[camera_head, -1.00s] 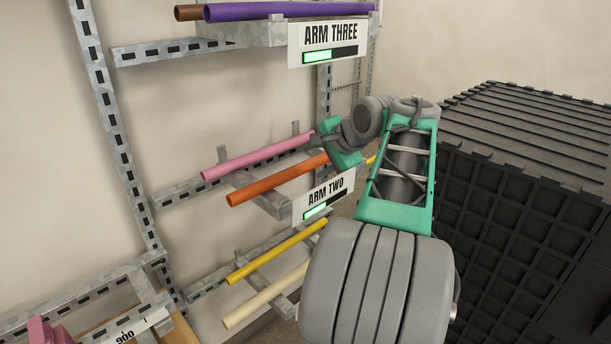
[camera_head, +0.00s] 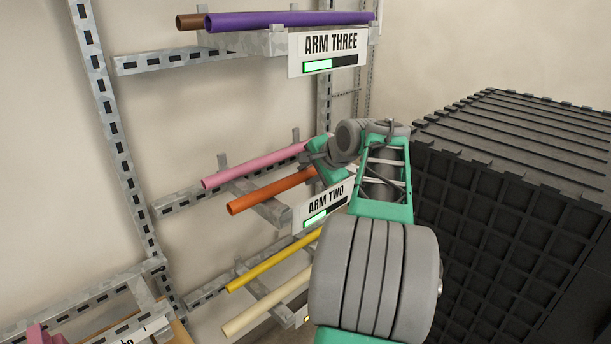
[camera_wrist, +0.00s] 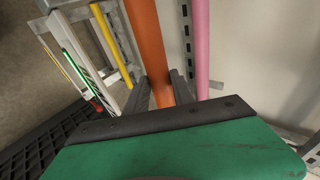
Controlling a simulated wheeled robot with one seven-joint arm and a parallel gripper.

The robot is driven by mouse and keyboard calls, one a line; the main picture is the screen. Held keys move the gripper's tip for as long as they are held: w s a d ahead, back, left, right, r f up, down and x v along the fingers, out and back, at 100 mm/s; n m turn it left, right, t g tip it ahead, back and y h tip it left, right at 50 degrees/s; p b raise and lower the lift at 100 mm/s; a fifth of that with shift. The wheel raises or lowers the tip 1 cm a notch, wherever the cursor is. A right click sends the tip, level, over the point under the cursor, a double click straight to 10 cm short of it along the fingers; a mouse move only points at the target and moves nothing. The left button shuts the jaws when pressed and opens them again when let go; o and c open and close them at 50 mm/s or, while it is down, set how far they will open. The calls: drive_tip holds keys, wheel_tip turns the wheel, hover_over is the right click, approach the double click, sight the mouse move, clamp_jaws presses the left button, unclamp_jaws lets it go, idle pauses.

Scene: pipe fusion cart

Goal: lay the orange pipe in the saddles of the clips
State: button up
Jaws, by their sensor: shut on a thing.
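The orange pipe (camera_head: 270,190) lies on the rack arm beside the ARM TWO sign, below the pink pipe. Its near end points to the lower left and its far part is hidden behind my gripper. My gripper (camera_head: 317,163) is at the pipe's right part in the head view, partly hidden by my own wrist. In the wrist view the orange pipe (camera_wrist: 148,45) runs between the two dark fingers of my gripper (camera_wrist: 161,92), which is shut on it. I cannot tell whether the pipe is lifted off its support. I cannot make out the clips in these views.
A pink pipe (camera_head: 250,165) lies close above the orange one. A yellow pipe (camera_head: 270,262) and a cream pipe (camera_head: 262,305) lie below; a purple pipe (camera_head: 290,19) lies above. The ARM TWO sign (camera_head: 324,202) is close under my gripper. A black ribbed block (camera_head: 500,200) stands right.

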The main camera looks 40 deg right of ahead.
clamp_jaws()
drive_tip(key=shift+r, duration=0.1)
idle(0.4)
drive_tip(key=shift+r, duration=0.2)
wheel_tip(320, 180, up, 2)
drive_tip(key=shift+r, duration=0.15)
drive_tip(key=s+a+r, duration=0.9)
drive_tip(key=s+r, duration=0.1)
drive_tip(key=shift+s+a+p, duration=0.2)
drive_tip(key=shift+p, duration=0.25)
drive_tip(key=shift+r, duration=0.1)
